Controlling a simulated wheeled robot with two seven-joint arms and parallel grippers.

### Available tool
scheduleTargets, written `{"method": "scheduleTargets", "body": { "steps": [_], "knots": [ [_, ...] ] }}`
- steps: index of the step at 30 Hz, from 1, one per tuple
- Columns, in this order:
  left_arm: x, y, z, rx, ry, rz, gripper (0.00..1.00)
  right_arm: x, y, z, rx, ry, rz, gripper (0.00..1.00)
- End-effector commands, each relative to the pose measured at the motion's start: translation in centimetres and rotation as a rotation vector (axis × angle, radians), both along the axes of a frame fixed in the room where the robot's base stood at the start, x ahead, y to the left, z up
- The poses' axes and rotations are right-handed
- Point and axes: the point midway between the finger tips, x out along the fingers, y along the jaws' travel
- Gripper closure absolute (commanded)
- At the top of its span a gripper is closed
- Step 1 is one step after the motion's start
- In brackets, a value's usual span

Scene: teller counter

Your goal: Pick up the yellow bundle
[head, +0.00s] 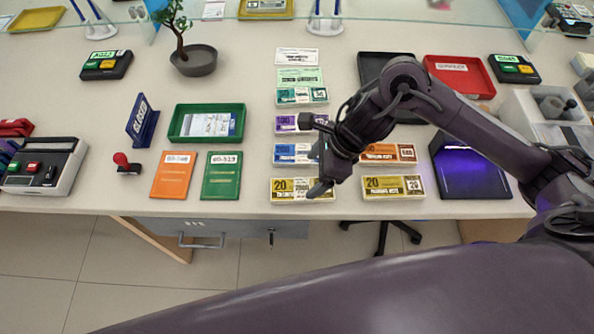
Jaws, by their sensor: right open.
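Two yellow bundles marked 20 lie flat near the front edge of the counter. The left yellow bundle (290,190) is partly covered at its right end by my right gripper. The right yellow bundle (393,188) lies to the right of the gripper and is clear of it. My right gripper (323,179) is open and points down at the right end of the left yellow bundle, with nothing seen between its fingers. I cannot tell whether a fingertip touches the bundle. My left gripper is not in view.
Behind the left yellow bundle lie a blue bundle (291,153) and a purple bundle (288,123). An orange bundle (395,153) lies behind the right one. An orange booklet (173,174) and a green booklet (221,176) lie left.

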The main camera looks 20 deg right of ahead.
Motion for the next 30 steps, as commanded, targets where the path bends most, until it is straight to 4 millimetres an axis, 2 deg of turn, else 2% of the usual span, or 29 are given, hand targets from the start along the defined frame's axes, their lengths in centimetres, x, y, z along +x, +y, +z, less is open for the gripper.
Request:
{"method": "scheduleTargets", "body": {
  "steps": [1, 4, 9, 13, 18, 21, 28, 30],
  "knots": [
    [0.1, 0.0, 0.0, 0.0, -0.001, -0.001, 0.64, -0.2, -0.7, 0.0, -0.022, 0.0, 0.044, 0.2],
    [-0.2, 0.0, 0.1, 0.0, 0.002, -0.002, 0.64, -0.4, -1.0, -0.6, -0.038, 0.004, 0.086, 0.2],
    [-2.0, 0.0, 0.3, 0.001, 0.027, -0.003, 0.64, -0.3, -0.1, -2.3, -0.036, 0.007, 0.088, 0.2],
    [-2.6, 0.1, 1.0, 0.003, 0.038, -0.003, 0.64, 0.0, 0.9, -3.5, -0.035, 0.006, 0.086, 0.2],
    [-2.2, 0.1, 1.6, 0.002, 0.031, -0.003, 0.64, 0.4, 2.0, -5.9, -0.037, 0.005, 0.085, 0.2],
    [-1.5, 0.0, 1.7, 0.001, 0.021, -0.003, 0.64, 0.6, 2.3, -6.6, -0.037, 0.003, 0.085, 0.2],
    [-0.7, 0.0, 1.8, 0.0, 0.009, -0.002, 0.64, 0.6, 2.3, -6.9, -0.039, 0.0, 0.085, 0.2],
    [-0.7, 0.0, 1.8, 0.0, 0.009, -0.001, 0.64, 0.6, 2.3, -6.9, -0.039, 0.0, 0.085, 0.27]
  ]
}}
